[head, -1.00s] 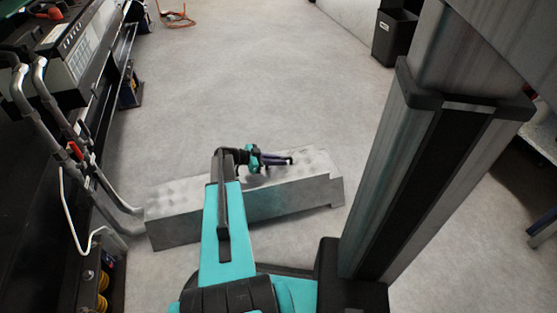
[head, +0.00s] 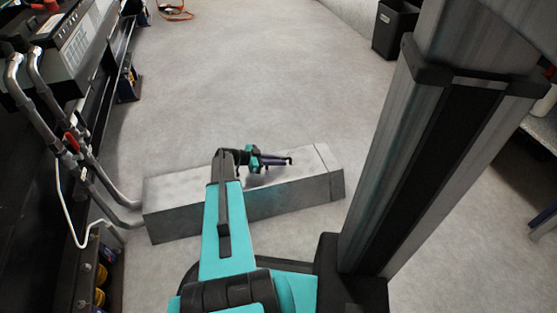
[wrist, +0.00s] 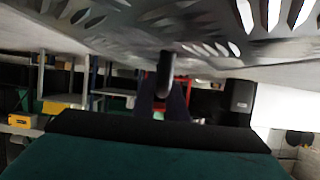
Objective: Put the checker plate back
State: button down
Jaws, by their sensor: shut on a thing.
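The checker plate (head: 205,184) is a long grey metal piece lying across the floor channel in front of me, in the middle of the head view. Its top looks nearly flush with the grey side below it, and a seam shows near its right end. My gripper (head: 287,160) is over its top, right of the middle, and is shut on the plate. In the wrist view the raised tread pattern of the plate (wrist: 215,22) fills the top, close above my gripper (wrist: 166,88).
Pipes with a red valve handle (head: 70,143) run down close to the plate's left end. A black bin (head: 396,28) stands at the back right. An orange item (head: 175,13) lies on the floor far back. The floor behind the plate is clear.

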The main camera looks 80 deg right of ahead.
jog(key=shift+r, duration=0.15)
jog(key=c, duration=1.8)
grip_release()
jog(key=shift+o, duration=0.2)
jog(key=p+v, duration=0.4)
jog(key=v, duration=0.8)
